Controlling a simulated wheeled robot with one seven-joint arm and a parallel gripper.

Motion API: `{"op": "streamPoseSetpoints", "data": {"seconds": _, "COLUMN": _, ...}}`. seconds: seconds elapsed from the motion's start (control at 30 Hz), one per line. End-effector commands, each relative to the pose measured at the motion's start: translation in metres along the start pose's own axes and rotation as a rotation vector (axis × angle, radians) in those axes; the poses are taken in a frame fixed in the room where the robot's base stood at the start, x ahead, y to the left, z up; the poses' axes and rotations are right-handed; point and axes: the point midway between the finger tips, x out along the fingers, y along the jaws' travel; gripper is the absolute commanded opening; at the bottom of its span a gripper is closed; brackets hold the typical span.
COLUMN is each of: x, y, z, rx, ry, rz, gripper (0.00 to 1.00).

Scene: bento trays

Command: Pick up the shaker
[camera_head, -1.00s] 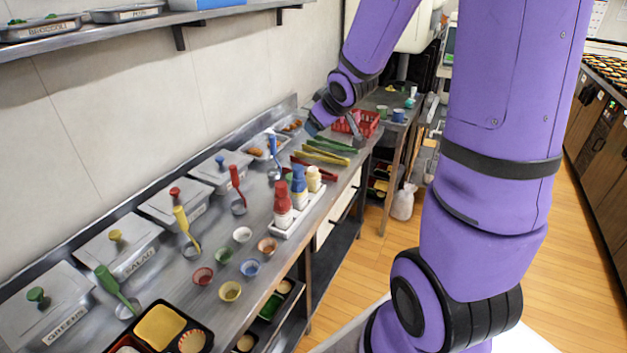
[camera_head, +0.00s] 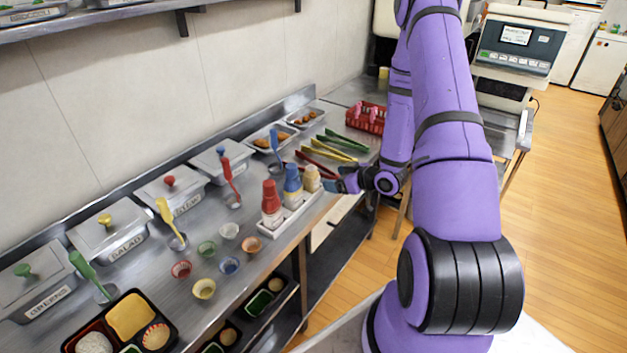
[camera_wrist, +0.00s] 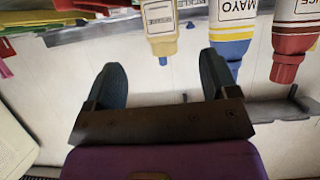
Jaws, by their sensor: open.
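The shaker is most likely the small cream-yellow container (camera_head: 312,178) at the far end of a white holder (camera_head: 292,215) on the steel counter. It stands beside a blue-and-white mayo bottle (camera_head: 292,184) and a red-and-white sauce bottle (camera_head: 271,204). In the wrist view the cream container (camera_wrist: 160,28) appears upside down, beyond and roughly between the fingertips. The mayo bottle (camera_wrist: 233,30) is just right of it, near the right finger. My gripper (camera_wrist: 162,68) is open and empty. In the head view my gripper (camera_head: 338,187) is just right of the container, apart from it.
Several tongs (camera_head: 335,147) lie on the counter behind my gripper, near a red basket (camera_head: 366,117). Small bowls (camera_head: 230,265) and a bento tray (camera_head: 160,330) stand nearer the front. Lidded steel bins (camera_head: 167,188) line the wall.

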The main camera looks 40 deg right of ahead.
Motion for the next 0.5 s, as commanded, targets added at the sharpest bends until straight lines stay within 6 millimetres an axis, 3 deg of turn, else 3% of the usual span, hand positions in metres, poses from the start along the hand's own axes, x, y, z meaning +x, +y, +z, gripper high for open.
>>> {"op": "streamPoseSetpoints", "data": {"seconds": 0.27, "x": 0.007, "y": -0.004, "z": 0.010, "rx": 0.021, "ry": 0.037, "rz": -0.017, "gripper": 0.80}}
{"op": "streamPoseSetpoints", "data": {"seconds": 0.5, "x": 0.040, "y": -0.004, "z": 0.009, "rx": 0.022, "ry": 0.035, "rz": -0.017, "gripper": 0.80}}
